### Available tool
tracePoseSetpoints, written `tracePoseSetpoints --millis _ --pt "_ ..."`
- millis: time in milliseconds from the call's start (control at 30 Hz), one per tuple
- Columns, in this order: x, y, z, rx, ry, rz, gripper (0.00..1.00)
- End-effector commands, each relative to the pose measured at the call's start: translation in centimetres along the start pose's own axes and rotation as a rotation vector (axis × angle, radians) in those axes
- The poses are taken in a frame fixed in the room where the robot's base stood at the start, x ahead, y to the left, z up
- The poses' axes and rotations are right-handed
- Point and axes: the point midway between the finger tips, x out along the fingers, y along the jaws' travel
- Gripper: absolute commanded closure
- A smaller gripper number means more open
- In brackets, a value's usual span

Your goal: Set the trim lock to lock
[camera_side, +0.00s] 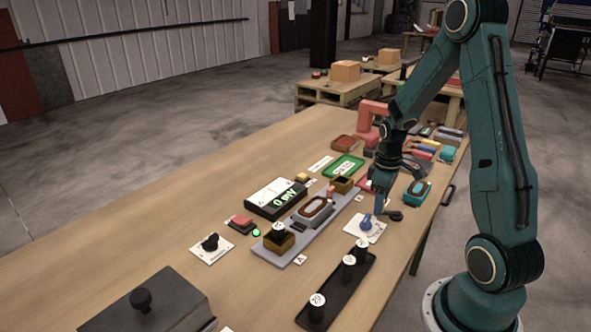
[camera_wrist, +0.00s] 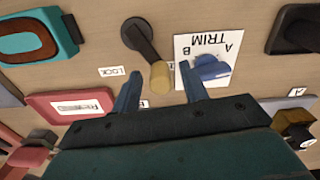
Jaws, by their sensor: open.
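The trim lock is a black lever (camera_wrist: 138,36) with a tan tip (camera_wrist: 160,77). In the wrist view it slants down and right from its round pivot. The white LOCK label (camera_wrist: 112,71) lies left of the lever, and its tip points away from that label. A second label (camera_wrist: 143,103) is partly hidden by my gripper. In the side view the dark lever (camera_side: 393,215) sits beside the trim plate. My gripper (camera_wrist: 160,72) is open, with the tan tip appearing between its blue fingers; I cannot tell whether they touch. My gripper (camera_side: 377,208) is low over the table.
The white TRIM plate (camera_wrist: 188,85) with a blue knob (camera_wrist: 210,68) is close right of the lever. A teal box (camera_wrist: 35,38) and a red plate (camera_wrist: 70,105) lie left. In the side view a black tray (camera_side: 335,290) with several dark cylinders stands in front.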

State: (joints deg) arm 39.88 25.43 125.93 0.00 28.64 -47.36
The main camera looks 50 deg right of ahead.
Motion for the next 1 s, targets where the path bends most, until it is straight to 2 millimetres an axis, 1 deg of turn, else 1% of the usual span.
tracePoseSetpoints --millis 367,400,467,500,600,800,1000 --pt "0.33 -0.01 0.01 0.000 0.000 0.000 0.56" --pt "0.32 -0.01 0.01 0.000 0.000 0.000 0.64" --pt "0.32 -0.01 0.01 0.000 0.000 0.000 0.76" --pt "0.32 -0.01 0.01 0.000 0.000 0.000 0.84" --pt "0.31 -0.01 0.01 0.000 0.000 0.000 1.00" --pt "0.30 0.02 0.00 0.006 0.000 0.000 1.00" --pt "0.30 0.21 -0.08 0.047 0.000 0.000 1.00"
